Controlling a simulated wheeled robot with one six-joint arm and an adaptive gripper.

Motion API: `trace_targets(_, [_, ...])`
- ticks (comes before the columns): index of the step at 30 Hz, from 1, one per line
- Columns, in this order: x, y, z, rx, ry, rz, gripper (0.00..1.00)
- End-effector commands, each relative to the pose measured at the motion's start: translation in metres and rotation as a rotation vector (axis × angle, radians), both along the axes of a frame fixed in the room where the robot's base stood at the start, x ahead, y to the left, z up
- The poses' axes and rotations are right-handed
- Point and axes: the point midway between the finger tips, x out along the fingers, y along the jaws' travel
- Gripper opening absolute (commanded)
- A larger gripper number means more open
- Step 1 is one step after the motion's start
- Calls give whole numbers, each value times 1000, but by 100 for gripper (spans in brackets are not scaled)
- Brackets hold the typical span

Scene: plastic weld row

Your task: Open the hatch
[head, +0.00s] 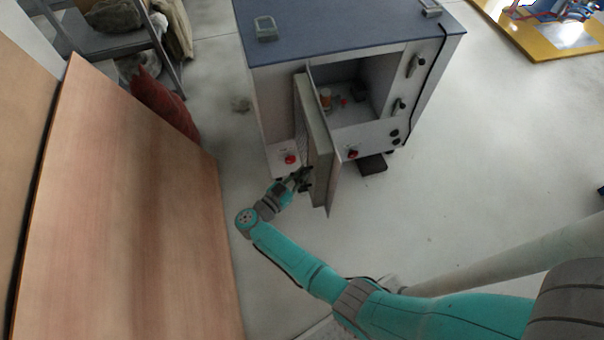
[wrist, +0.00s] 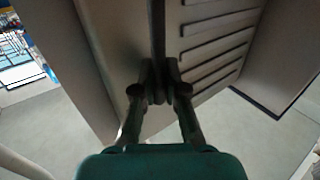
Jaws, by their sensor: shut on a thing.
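The hatch (head: 316,140) is a grey door on the front of a white cabinet with a blue-grey top (head: 345,28). It stands swung out from the cabinet front, and the compartment behind it (head: 378,82) shows open, with small things inside. My gripper (head: 305,177) is at the lower outer part of the hatch in the head view. In the wrist view my gripper (wrist: 158,85) is shut on a dark upright bar or edge of the hatch (wrist: 158,28). Slotted vents show on the panel to its right. The exact grip spot is partly hidden by the fingers.
Red knobs (head: 290,159) and dark handles (head: 399,105) sit on the cabinet front. A large wooden panel (head: 130,220) stands close on the left, with a red cushion (head: 165,108) behind it. The floor to the right (head: 480,160) is clear.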

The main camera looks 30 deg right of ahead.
Motion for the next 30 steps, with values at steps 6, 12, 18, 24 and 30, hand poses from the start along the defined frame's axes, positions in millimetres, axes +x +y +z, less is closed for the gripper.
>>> trace_targets(6, [2, 0, 2, 0, -4, 2, 37])
trace_targets(12, [1, 0, 1, 1, -2, 1, 37])
trace_targets(18, [0, 6, 1, 1, -2, 3, 37])
trace_targets(24, [-8, 35, 1, 0, -2, 6, 37])
trace_targets(30, [-19, 74, 1, 1, -3, 5, 37])
